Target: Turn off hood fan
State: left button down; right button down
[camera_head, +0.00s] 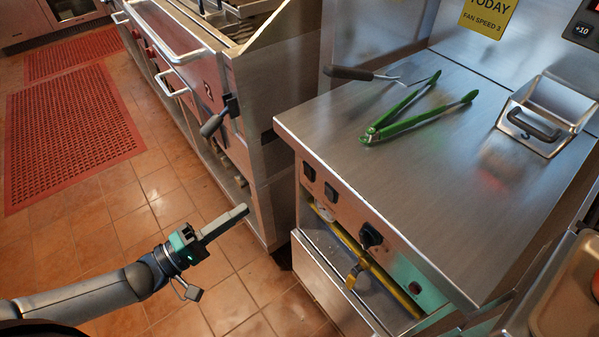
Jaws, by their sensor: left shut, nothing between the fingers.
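My left gripper (241,214) is shut and empty, over the tiled floor in front of the steel counter. It is left of the counter's front panel and apart from it. The panel carries two black rocker switches, an upper one (309,172) and a lower one (331,193), a black knob (371,236) and a small red switch (414,287). Whether any of these belongs to the hood fan I cannot tell. A yellow sign (487,14) on the back wall reads "TODAY" and "FAN SPEED 3". The hood is not in view. My right gripper is not in view.
Green tongs (400,123), a black-handled tool (348,73) and a metal press (541,122) lie on the counter (440,190). A yellow pipe with a valve (352,277) runs below the panel. The grill unit (250,110) stands left. Red mats (70,130) cover some floor.

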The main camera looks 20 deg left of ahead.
aim_at(305, 167)
pick_arm(q)
jog(key=shift+r, duration=0.2)
jog(key=shift+d, duration=0.1)
